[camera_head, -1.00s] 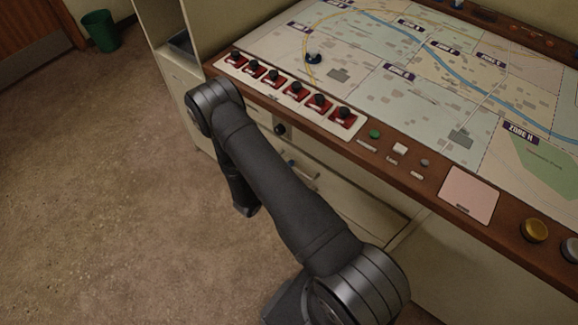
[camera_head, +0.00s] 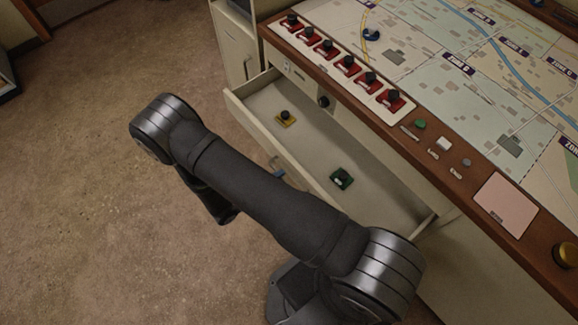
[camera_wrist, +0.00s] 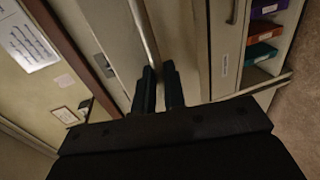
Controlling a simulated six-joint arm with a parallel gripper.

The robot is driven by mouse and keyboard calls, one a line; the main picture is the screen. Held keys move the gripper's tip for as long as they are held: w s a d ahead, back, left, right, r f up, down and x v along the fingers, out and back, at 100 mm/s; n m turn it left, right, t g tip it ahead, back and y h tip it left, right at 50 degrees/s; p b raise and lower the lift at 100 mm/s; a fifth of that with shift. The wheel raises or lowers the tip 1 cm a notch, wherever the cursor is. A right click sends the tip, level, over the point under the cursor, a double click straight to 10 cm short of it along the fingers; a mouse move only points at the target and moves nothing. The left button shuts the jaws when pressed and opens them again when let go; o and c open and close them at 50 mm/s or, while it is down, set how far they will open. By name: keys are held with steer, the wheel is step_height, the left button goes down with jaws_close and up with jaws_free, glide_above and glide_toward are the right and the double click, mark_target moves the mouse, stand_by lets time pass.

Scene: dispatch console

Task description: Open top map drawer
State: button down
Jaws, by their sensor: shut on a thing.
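The top map drawer (camera_head: 248,119) is pulled out from under the console in the head view, its inside showing. In it lie a yellow piece with a black knob (camera_head: 286,119) and a green piece (camera_head: 341,180). My gripper is at the drawer's front, mostly hidden behind my arm in the head view; only a small blue part shows there. In the wrist view, my gripper (camera_wrist: 161,84) has its two dark fingers close together around the pale bar handle (camera_wrist: 143,32), shut on it. The exact contact is too dark to see.
The console's wooden edge (camera_head: 454,166) with a row of red switches (camera_head: 347,65) runs above the drawer. The map top (camera_head: 440,90) lies behind. In the wrist view, a shelf with coloured binders (camera_wrist: 262,52) stands at right. The carpet in front is clear.

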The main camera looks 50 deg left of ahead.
steer(key=shift+v, duration=0.95)
steer(key=shift+f, duration=0.2)
steer(key=c, duration=1.5)
jaws_free()
steer(key=v, duration=1.7)
steer(key=shift+s, duration=0.25)
